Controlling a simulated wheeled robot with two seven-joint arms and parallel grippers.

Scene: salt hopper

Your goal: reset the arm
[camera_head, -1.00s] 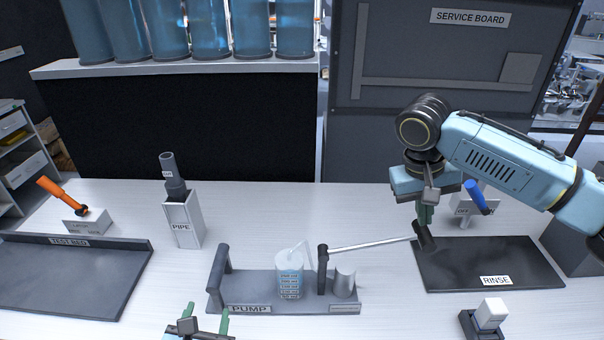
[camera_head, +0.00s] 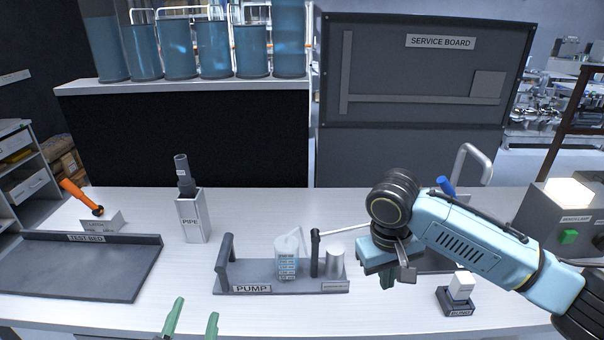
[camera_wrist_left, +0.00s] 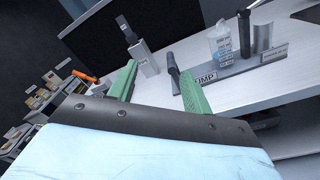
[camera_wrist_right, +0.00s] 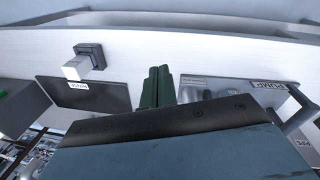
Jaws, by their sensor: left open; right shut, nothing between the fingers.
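My left gripper (camera_head: 190,320) is at the bottom edge of the head view, in front of the table. Its green fingers stand apart with nothing between them, as the left wrist view (camera_wrist_left: 155,85) also shows. My right gripper (camera_head: 387,283) hangs over the table to the right of the pump stand. Its green fingers are pressed together and empty in the right wrist view (camera_wrist_right: 158,87). My right arm (camera_head: 450,235) comes in from the right and hides much of the dark rinse mat (camera_wrist_right: 85,93).
The pump stand (camera_head: 228,285) carries a clear container (camera_head: 287,262), a metal cylinder (camera_head: 335,263) and a lever (camera_head: 345,233). A white block (camera_head: 461,286) sits front right.

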